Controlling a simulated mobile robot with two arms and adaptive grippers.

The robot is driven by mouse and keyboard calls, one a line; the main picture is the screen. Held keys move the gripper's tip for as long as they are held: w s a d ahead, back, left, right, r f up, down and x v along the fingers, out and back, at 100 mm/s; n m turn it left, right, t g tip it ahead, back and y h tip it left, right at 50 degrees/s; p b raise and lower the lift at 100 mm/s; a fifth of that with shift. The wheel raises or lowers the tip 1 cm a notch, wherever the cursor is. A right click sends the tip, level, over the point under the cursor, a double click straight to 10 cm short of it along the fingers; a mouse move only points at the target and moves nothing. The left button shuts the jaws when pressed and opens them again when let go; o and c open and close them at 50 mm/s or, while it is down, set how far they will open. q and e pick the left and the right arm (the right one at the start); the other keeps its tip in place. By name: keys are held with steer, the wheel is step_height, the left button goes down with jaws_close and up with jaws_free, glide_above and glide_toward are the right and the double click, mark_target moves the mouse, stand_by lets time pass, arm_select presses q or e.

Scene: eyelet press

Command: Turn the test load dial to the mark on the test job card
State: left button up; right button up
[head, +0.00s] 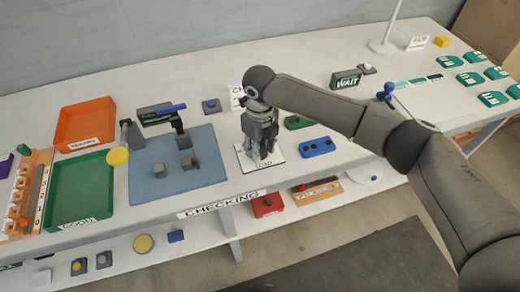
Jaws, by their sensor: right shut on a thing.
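My right gripper (262,158) points down over a small white plate (276,162) at the front of the checking table. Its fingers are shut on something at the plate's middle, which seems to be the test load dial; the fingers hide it. The plate has a printed label at its front edge, too small to read surely. The dial's pointer and marks cannot be made out. A white card (236,98) with black print stands behind the gripper, partly hidden by my arm; I cannot tell if it is the test job card. My left gripper is out of view.
Green (322,147) and blue (317,148) blocks sit close right. An orange tray (85,122) and a green tray (80,190) stand far left.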

steer(key=m+b, duration=0.2)
steer(key=m, duration=0.2)
steer(key=shift+m+b, duration=0.7)
steer(key=shift+m, duration=1.2)
steer(key=shift+r, duration=0.1)
steer(key=o, duration=1)
steer(key=shift+r, duration=0.15)
step_height(320, 180, up, 12)
steer(key=shift+f, duration=0.2)
